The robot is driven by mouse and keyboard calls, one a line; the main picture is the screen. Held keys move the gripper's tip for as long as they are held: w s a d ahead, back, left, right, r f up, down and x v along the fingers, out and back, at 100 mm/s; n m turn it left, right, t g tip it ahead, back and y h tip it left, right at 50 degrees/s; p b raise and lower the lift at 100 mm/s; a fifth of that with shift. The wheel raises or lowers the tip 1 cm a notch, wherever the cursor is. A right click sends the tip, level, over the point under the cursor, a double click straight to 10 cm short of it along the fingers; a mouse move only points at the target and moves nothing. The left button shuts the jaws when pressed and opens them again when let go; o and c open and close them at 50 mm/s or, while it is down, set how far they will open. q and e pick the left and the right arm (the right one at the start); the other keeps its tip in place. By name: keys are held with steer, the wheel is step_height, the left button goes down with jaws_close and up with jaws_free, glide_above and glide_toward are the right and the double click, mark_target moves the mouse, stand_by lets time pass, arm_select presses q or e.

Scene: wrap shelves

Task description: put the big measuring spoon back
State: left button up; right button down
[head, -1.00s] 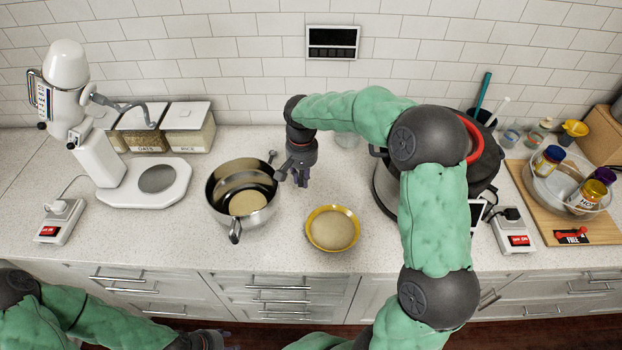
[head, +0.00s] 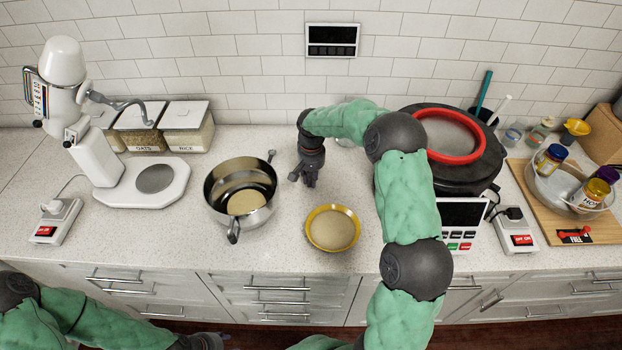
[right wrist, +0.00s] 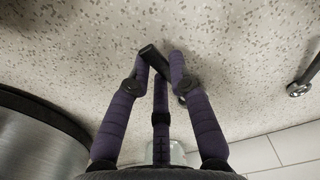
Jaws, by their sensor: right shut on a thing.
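My right gripper (head: 305,182) points down over the counter between the steel pot and the black-lidded cooker. In the right wrist view its fingers (right wrist: 163,65) are shut on a short dark rod-like thing (right wrist: 153,60). Most of that thing is hidden by the fingers, so I cannot tell whether it is the big measuring spoon. I cannot make out a measuring spoon clearly elsewhere; a small yellow scoop-like thing (head: 576,127) is at the far right. My left gripper (head: 208,342) is at the bottom edge, partly cut off, and its jaws are unclear.
The steel pot (head: 240,215) stands left of my right gripper, a yellow-rimmed bowl (head: 333,246) in front. The cooker (head: 480,165) with a red ring is at right.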

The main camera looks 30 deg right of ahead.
steer(key=shift+f, duration=0.1)
steer(key=c, duration=1.1)
jaws_free()
steer(key=shift+c, duration=0.2)
step_height(320, 180, up, 12)
steer(key=p, duration=0.1)
steer(key=shift+p, duration=0.4)
